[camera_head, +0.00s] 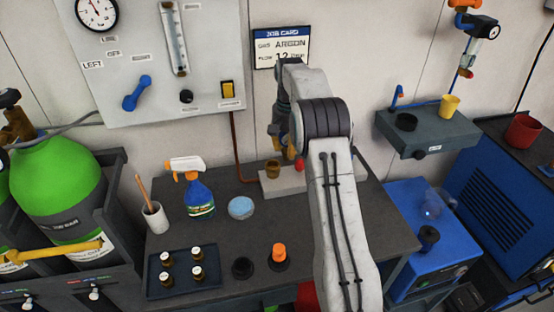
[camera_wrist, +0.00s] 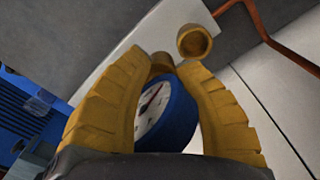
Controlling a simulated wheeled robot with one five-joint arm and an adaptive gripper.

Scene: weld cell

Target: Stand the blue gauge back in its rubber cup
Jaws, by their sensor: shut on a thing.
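My gripper (camera_wrist: 163,68) has two ribbed yellow fingers, closed around the blue gauge in the wrist view. The gauge (camera_wrist: 178,120) is round and blue with a white dial and a red needle, lying between the fingers. A low black cup (camera_head: 243,268) stands empty on the dark bench in the head view. Another black holder (camera_head: 279,264) beside it bears an orange-topped thing. Other black cups are on the grey wall shelf (camera_head: 406,122) and the blue machine (camera_head: 428,238). I cannot tell which is the gauge's cup.
A spray bottle (camera_head: 200,196), blue disc (camera_head: 241,208), pencil cup (camera_head: 156,217) and bottle tray (camera_head: 158,284) occupy the left.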

